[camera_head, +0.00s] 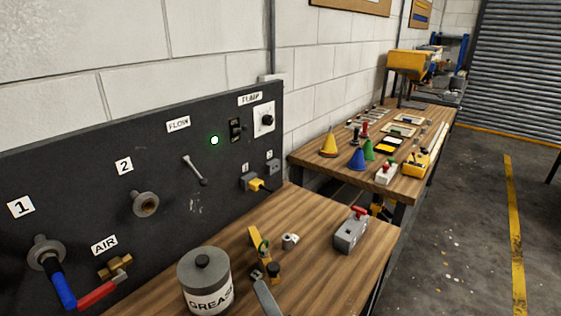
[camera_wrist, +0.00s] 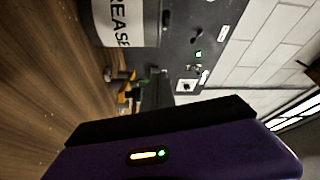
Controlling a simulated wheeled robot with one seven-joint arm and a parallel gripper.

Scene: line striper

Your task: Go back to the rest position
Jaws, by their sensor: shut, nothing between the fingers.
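My gripper (camera_wrist: 156,76) shows in the wrist view as dark fingers beyond a purple housing with a small lit strip. Its fingers are shut with nothing between them. In that view it is near the grease can (camera_wrist: 125,22) and the workbench; any contact is hard to judge.
A yellow tool (camera_head: 260,248) and a grey box with a red switch (camera_head: 351,232) are on the bench. A second bench holds coloured cones. Floor at right is open.

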